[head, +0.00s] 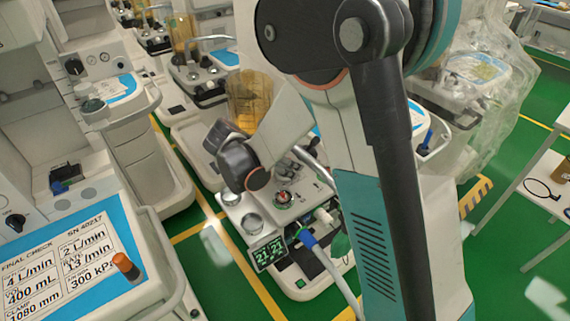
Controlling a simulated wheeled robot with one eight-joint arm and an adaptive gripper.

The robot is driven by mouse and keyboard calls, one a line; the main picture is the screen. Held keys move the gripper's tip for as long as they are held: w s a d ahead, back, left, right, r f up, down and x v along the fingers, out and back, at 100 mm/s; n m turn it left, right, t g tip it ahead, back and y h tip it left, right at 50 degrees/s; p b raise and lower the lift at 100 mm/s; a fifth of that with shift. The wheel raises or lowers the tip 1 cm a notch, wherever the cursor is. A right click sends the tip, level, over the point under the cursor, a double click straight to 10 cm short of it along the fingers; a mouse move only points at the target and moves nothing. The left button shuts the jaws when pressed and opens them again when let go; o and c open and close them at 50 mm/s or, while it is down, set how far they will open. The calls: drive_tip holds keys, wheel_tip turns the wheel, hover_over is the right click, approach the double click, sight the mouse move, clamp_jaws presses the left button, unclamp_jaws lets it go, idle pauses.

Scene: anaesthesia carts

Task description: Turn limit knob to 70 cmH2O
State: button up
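An anaesthesia cart (240,225) stands below and behind my arm in the head view. On its top is a small round knob with a red centre (283,196), which may be the limit knob. Its scale and setting are too small to read. My arm's dark joints hang just up and left of this knob, in front of the cart. No gripper fingers can be made out. Whether anything touches the knob cannot be told.
A nearer cart with a blue label panel (70,262) and orange knob (127,266) stands at lower left. Green floor shows between carts. A white table (530,205) stands right.

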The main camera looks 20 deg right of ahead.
drive_tip(key=c, duration=1.1)
drive_tip(key=shift+m+g, duration=0.3)
drive_tip(key=shift+m, duration=0.1)
drive_tip(key=shift+m+g+p, duration=0.45)
drive_tip(key=shift+m+g, duration=1.65)
drive_tip(key=shift+m, duration=0.5)
drive_tip(key=o, duration=1.1)
